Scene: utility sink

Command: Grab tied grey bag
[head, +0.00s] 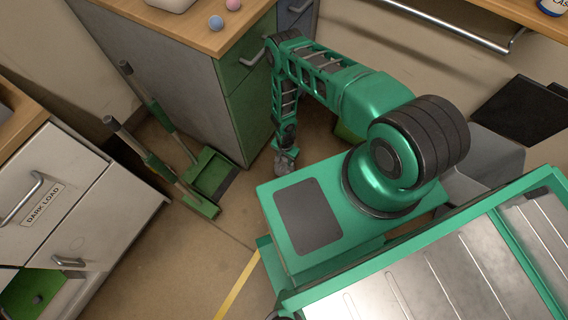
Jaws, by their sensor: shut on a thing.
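My gripper (285,151) is low near the floor, at the end of my green arm, beside the green-fronted cabinet. It is shut on a small grey lump, the tied grey bag (284,167), which shows just below the fingers. Its top and knot are hidden by the gripper at this size. I cannot tell whether the bag touches the floor.
A green dustpan (210,173) and long-handled brushes stand left of the cabinet (245,90). Two small balls lie on the wooden counter (205,35). Floor between is clear.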

